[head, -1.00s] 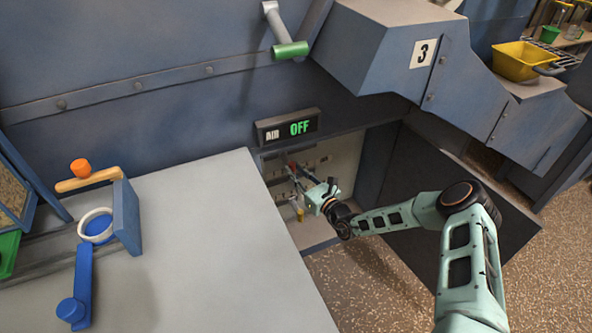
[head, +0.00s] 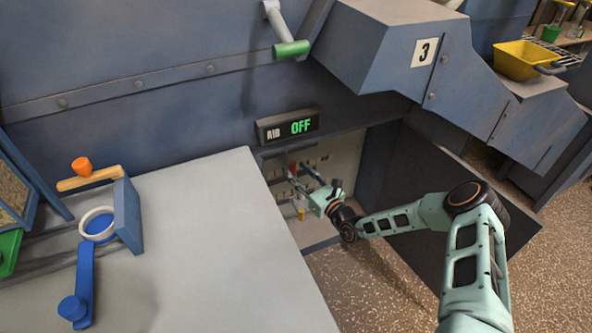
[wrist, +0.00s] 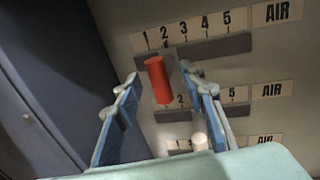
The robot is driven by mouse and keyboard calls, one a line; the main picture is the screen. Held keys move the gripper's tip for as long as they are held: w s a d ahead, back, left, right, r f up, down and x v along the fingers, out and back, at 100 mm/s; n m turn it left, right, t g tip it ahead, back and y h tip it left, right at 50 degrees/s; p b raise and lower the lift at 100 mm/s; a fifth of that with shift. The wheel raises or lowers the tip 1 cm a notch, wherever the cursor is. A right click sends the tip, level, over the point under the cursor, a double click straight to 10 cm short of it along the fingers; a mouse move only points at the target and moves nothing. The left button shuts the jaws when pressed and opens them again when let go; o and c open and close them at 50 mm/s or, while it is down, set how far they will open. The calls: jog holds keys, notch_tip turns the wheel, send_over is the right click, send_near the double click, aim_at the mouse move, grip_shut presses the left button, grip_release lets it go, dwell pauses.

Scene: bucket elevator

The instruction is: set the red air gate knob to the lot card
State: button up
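The red air gate knob (wrist: 157,80) shows in the wrist view as a red cylinder on the top scale, near the 1 and 2 end. The top scale (wrist: 205,50) is marked 1 to 5 with an AIR label. In the head view the red knob (head: 292,168) is small inside the open recess. My gripper (wrist: 160,72) is open, with one finger on each side of the red knob; I see gaps and cannot tell any contact. My gripper (head: 303,176) reaches into the recess in the head view. I see no lot card.
A white knob (wrist: 199,140) and lower numbered scales sit below the red knob. The display (head: 288,126) above reads AIR OFF. A grey tabletop (head: 220,240) borders the recess at left, and a dark panel (head: 440,215) stands at right.

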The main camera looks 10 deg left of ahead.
jog(key=v, duration=1)
jog(key=shift+s+d, duration=0.15)
jog(key=shift+d, duration=0.05)
